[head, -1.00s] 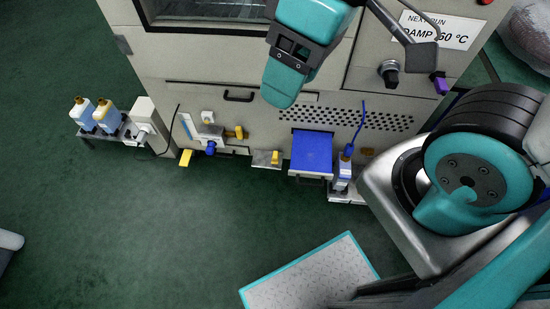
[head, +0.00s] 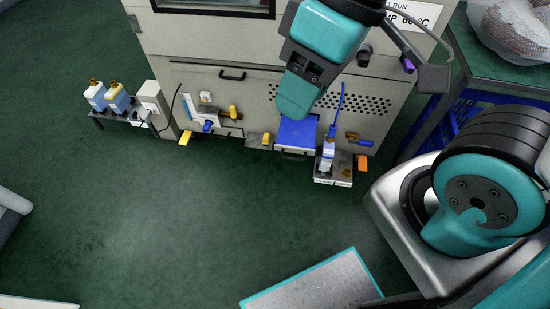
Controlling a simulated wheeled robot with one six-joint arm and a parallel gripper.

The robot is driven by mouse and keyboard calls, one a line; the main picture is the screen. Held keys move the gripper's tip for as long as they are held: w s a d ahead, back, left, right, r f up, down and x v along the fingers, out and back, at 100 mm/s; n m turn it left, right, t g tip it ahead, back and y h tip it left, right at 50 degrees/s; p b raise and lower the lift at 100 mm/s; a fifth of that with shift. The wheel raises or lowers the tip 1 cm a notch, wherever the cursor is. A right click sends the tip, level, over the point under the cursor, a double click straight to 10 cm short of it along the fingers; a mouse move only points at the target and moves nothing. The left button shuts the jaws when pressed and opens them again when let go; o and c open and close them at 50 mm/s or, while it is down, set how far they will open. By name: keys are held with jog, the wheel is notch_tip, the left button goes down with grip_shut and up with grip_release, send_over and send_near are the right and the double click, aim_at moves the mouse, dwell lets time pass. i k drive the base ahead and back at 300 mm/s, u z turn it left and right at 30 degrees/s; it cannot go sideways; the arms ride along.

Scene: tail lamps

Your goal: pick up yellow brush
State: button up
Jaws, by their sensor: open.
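I cannot make out a yellow brush for certain. Small yellow pieces show low on the grey machine (head: 335,75) in the head view: a flat yellow piece (head: 185,138) at its left foot, a yellow handle (head: 233,112), and another yellow piece (head: 266,139) beside the blue tray (head: 297,133). An orange block (head: 362,162) is at the right. They are too small to tell more. My teal arm link (head: 297,90) hangs in front of the machine and hides part of its front. My gripper's fingers cannot be made out.
Two bottles with bluish contents (head: 106,98) stand on a low shelf at the left. A white bottle (head: 328,152) stands right of the blue tray. A teal-edged panel (head: 320,285) is at the bottom. A table (head: 490,80) is at the right. The green floor (head: 170,215) between is clear.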

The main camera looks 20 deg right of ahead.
aim_at(266, 138)
jog(key=z, duration=0.1)
jog(key=k, duration=0.4)
jog(key=u, duration=1.15)
jog(key=i, duration=1.4)
jog(key=z, duration=0.95)
jog(key=i, duration=0.7)
jog(key=z, duration=0.7)
